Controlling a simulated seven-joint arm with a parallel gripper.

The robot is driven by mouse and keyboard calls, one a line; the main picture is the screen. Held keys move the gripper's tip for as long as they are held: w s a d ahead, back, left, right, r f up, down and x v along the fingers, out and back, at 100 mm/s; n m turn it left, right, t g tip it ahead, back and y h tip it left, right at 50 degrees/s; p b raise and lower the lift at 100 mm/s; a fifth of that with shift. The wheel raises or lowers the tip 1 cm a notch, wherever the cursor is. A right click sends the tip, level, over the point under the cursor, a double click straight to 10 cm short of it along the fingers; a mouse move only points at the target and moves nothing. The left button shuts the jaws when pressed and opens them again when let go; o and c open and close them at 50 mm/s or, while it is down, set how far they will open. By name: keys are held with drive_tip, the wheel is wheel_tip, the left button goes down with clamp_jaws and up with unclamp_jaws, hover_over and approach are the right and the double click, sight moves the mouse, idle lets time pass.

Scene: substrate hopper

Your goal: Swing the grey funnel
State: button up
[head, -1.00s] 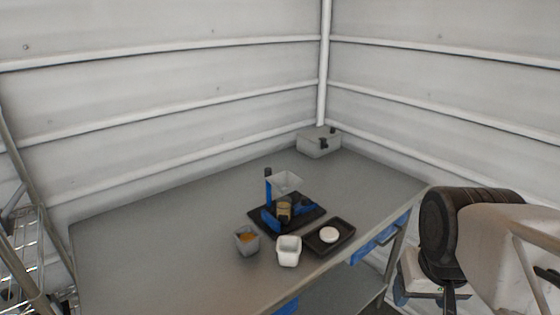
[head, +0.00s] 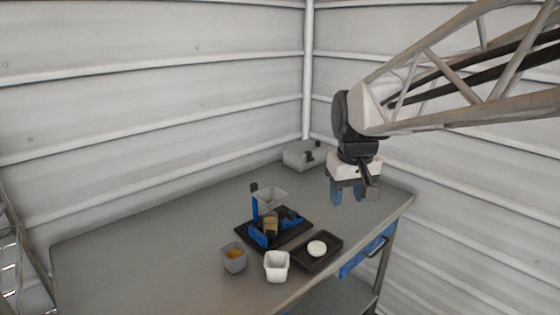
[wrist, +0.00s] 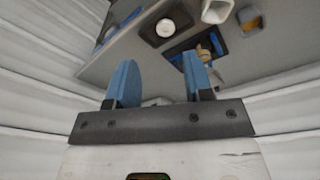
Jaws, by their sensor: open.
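The grey funnel (head: 270,197) is a square, wide-mouthed hopper beside a blue post on a black base (head: 296,229) with blue parts. A tan cylinder (head: 271,224) stands on the base under the funnel. My gripper (head: 348,194) is open and empty, fingers pointing down, above the right part of the table and to the right of the funnel. Its two blue fingers also show apart in the wrist view (wrist: 158,85), with nothing between them. In the wrist view the stand is partly hidden behind the right finger.
In front of the stand are a grey cup (head: 234,257) with orange-brown contents, a white cup (head: 277,266) and a black tray (head: 325,261) holding a white disc (head: 317,248). A grey box (head: 303,155) stands at the back corner. The table's left side (head: 130,250) is clear.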

drive_tip(key=w+a+n, duration=0.1)
drive_tip(key=w+a, duration=0.4)
drive_tip(key=w, duration=0.4)
drive_tip(key=w+a+n, duration=0.2)
drive_tip(key=w+a, duration=0.4)
drive_tip(key=w, duration=0.2)
drive_tip(key=n+g, duration=0.2)
drive_tip(key=n, duration=0.1)
hover_over(254, 184)
wheel_tip(254, 184, down, 8)
drive_tip(key=shift+w+r, duration=0.1)
drive_tip(key=shift+r, duration=0.15)
drive_tip(key=shift+f, duration=0.15)
drive_tip(key=shift+f, duration=4.2)
drive_tip(key=n, duration=0.4)
drive_tip(key=shift+r, duration=0.1)
drive_tip(key=n, duration=0.4)
drive_tip(key=shift+n, duration=0.3)
drive_tip(key=n, duration=0.4)
drive_tip(key=shift+n, duration=2.4)
